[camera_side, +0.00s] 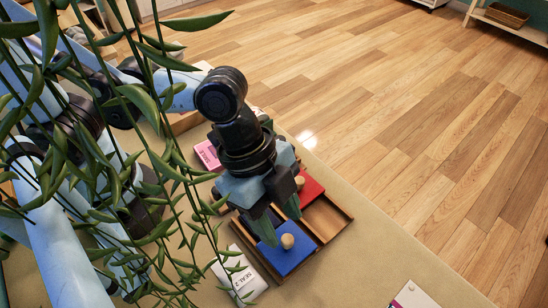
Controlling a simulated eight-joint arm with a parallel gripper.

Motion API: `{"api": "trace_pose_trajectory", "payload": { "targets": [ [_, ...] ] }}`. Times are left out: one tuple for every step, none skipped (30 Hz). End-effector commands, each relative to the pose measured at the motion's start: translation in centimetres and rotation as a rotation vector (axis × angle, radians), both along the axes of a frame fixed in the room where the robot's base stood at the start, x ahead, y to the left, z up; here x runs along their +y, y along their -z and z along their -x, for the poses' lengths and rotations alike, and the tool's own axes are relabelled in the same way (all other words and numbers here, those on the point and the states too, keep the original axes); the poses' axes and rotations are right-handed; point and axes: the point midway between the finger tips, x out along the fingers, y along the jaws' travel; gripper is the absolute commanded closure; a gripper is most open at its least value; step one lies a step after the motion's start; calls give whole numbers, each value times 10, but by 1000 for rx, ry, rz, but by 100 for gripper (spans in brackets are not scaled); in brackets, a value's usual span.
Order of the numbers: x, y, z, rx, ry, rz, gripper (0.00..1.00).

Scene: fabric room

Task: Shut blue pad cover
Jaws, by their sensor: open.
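The blue pad cover (285,258) is a flat blue panel with a round wooden knob (288,241). It lies at the near end of a wooden box (338,232), with an open brown recess beside it on the right. My gripper (279,222) points down over the box, just behind the blue cover's knob. Its two teal fingers are apart, with nothing seen between them. I cannot tell whether a fingertip touches the cover. A red cover (314,190) with its own wooden knob (299,183) lies farther back, partly hidden by my gripper.
A white box marked SEAL (240,275) lies left of the blue cover. A pink box (208,154) lies behind my gripper. A white and red item (412,297) is at the bottom edge. Hanging leaves block much of the left.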

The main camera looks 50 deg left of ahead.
Motion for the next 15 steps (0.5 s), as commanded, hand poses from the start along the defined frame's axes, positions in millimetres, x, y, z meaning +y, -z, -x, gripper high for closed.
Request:
{"api": "trace_pose_trajectory", "payload": {
  "targets": [
    [-2,5,0,0,1,0,53],
    [-3,7,-1,0,1,0,53],
    [-4,10,-1,0,1,0,53],
    [-5,12,-1,0,1,0,53],
    [-6,14,-1,0,1,0,53],
    [-7,17,-2,0,1,0,53],
    [-8,18,-2,0,1,0,53],
    [-8,20,-2,0,1,0,53],
    [-9,22,-2,-1,0,0,53],
    [-10,23,-2,-1,0,0,53],
    [-10,24,-2,-1,0,0,53],
    [-11,26,-2,-1,0,0,53],
    [-11,26,-2,-1,0,0,53],
    [-11,27,-2,-1,0,0,53],
    [-11,28,-2,-1,0,0,53]
  ]
}}
